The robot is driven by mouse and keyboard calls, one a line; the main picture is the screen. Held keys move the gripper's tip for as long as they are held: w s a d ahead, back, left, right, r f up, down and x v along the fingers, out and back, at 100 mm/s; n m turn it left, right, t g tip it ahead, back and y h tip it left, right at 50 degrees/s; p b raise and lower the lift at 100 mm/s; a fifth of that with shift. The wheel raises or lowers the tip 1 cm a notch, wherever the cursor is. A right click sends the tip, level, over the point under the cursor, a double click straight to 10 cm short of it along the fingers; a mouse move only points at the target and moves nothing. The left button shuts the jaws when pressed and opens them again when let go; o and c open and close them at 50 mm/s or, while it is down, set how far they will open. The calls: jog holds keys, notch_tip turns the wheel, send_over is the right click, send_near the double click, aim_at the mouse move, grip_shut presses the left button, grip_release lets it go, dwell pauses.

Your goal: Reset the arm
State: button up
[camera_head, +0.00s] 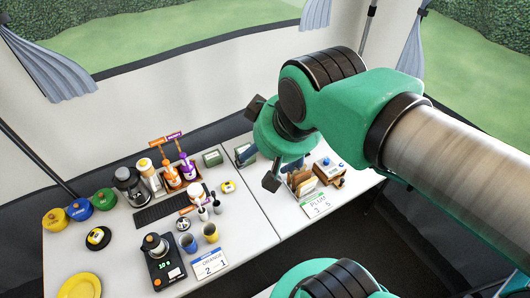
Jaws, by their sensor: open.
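My gripper (264,146) is at the end of my green arm, above the back middle of the white tables. It points away from the camera, and my green wrist hides most of it. Two dark finger parts show apart, one at the wrist's upper left and one below it. It is open, and I see nothing held between them. My arm is bent and reaches in from the right edge.
The left table (120,255) holds a coffee maker (130,187), bottles (172,174), a black scale (162,265), mugs (210,232) and a yellow plate (80,287). A wooden rack (303,184) and wooden box (329,173) stand on the right table, partly close to my wrist in view.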

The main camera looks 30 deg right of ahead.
jog(key=shift+s, duration=0.5)
jog(key=shift+f, duration=0.15)
jog(key=shift+f+b, duration=0.5)
jog(key=shift+b, duration=0.1)
